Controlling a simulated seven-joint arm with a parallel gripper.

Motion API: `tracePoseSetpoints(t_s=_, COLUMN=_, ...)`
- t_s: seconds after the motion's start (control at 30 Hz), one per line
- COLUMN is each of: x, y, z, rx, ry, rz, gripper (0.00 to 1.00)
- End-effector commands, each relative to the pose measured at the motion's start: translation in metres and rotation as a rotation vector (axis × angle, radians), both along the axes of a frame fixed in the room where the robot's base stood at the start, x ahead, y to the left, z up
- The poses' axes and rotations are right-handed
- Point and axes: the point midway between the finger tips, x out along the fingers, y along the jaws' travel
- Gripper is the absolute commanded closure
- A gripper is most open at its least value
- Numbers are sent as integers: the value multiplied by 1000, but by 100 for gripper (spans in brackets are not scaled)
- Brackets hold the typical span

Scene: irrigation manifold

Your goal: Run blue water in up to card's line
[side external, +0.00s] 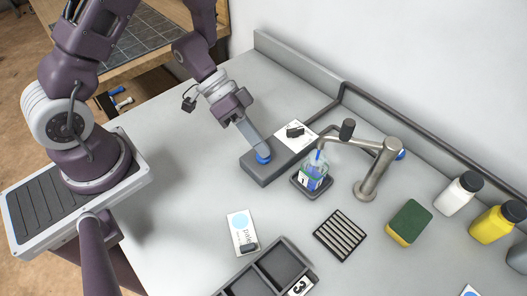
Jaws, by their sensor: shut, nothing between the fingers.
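My gripper (262,151) is shut and empty. It points down at the blue button (264,158) on a grey control block (266,178); the tip looks to be on the button, which it partly hides. A clear vessel (316,172) with blue liquid in it and a marked white label on its front stands on a small dark tray (299,187), under the spout of a metal tap (372,177). Blue shows at the spout above the vessel. The exact level is too small to read. A white card (243,238) with a pale blue disc and small print lies on the table.
A slatted drain grid (340,235), a green and yellow sponge (408,222), white (459,193) and yellow (496,223) bottles stand to the right. A grey compartment tray (255,278) is at the front. A white sheet with a black piece (295,131) lies behind the block.

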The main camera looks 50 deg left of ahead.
Motion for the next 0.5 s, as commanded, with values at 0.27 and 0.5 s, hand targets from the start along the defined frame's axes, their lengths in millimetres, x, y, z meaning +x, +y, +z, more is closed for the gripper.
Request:
tracePoseSetpoints(t_s=0.27, x=0, y=0, z=0, rx=1, ry=0, rz=1, gripper=100)
tracePoseSetpoints(t_s=0.5, x=0, y=0, z=12, rx=0, ry=-2, rz=0, gripper=100)
